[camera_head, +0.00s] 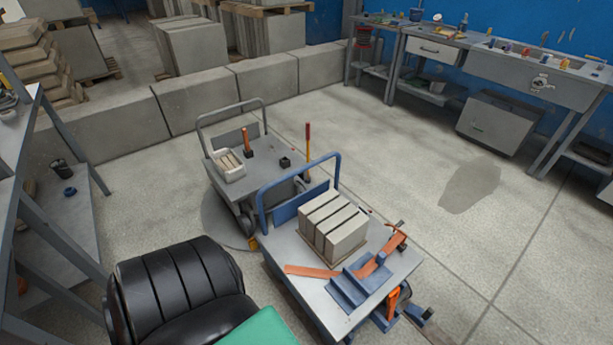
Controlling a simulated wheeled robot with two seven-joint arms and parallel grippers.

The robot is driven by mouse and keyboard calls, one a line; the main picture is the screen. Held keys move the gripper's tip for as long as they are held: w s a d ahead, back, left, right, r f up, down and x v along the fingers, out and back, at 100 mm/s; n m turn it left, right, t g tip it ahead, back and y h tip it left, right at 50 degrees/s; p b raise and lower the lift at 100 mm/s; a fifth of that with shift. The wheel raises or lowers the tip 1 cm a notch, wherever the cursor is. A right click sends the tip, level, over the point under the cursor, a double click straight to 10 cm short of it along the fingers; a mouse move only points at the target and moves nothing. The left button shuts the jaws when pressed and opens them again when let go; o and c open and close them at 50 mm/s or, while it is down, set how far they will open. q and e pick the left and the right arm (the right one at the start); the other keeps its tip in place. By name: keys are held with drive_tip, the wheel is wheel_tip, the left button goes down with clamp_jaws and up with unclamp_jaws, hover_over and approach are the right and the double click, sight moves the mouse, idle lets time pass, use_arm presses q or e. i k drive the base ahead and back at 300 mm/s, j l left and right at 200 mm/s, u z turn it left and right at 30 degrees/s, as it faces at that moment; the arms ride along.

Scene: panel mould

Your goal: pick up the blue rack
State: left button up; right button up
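A blue rack (361,283) with raised parts sits on the grey top of the front trolley (310,283), near its right front corner. A long orange-brown strip-like tool (312,271) lies across the trolley top and passes by the rack; I cannot tell whether it rests in the rack or behind it. Grey slabs (334,222) stand in a block just behind the rack. Neither of my grippers is in view.
A black padded seat (178,289) and a green surface (268,329) fill the front left. Shelving stands at left, a workbench (500,72) at back right. Floor at right is clear.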

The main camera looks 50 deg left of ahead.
sight(350, 292)
drive_tip(key=u, duration=0.95)
